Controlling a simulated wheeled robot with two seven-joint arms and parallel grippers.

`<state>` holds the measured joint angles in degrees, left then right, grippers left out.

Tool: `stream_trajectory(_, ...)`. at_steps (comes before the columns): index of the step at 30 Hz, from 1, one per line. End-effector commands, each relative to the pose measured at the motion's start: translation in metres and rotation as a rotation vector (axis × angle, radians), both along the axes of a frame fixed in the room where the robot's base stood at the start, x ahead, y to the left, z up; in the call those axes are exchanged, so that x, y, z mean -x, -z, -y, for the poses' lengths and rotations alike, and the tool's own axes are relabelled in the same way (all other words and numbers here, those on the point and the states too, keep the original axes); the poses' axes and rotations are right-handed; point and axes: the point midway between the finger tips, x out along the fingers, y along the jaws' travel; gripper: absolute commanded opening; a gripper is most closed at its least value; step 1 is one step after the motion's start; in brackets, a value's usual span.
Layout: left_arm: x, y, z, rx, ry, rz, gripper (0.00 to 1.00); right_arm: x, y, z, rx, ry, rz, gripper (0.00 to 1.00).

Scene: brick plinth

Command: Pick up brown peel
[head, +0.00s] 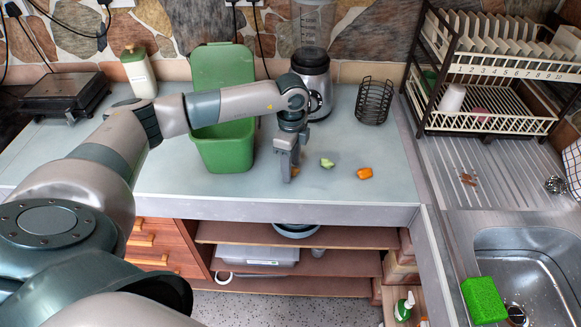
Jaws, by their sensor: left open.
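A small brown scrap (295,171), which looks like the brown peel, lies on the pale worktop (230,188). It is right at the fingers of my left gripper (287,174) and partly hidden by them. My left gripper points down from above and is open. I cannot tell whether the scrap is between the fingers or just behind them. Another brown piece (467,179) lies on the steel drainboard at the right. My right gripper is not in view.
A green scrap (327,162) and an orange scrap (364,173) lie right of the gripper. A green open-lidded bin (225,154) stands to the left, a blender (314,75) behind. A black wire basket (374,102) and dish rack (490,122) stand further right.

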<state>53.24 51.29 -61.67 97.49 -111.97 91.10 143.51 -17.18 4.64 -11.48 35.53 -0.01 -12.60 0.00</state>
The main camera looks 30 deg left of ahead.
Motion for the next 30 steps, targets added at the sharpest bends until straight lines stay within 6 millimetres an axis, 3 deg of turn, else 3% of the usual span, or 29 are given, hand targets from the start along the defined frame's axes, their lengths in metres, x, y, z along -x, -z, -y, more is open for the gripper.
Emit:
stream_trajectory(15, -0.0002, 0.0029, -0.0001, 0.0, 0.0, 0.001, 0.46, 0.0004, -0.0007, 0.0, 0.0, 0.0, -0.001, 0.31)
stream_trajectory(21, -0.0002, 0.0028, -0.0001, 0.0, 0.0, 0.001, 0.03, 0.0003, -0.0007, -0.0002, 0.0, 0.0, -0.001, 0.31)
stream_trajectory(30, -0.0001, 0.0027, -0.0002, 0.0, 0.0, 0.001, 0.02, 0.0002, -0.0007, -0.0004, 0.0, 0.001, 0.0, 0.31)
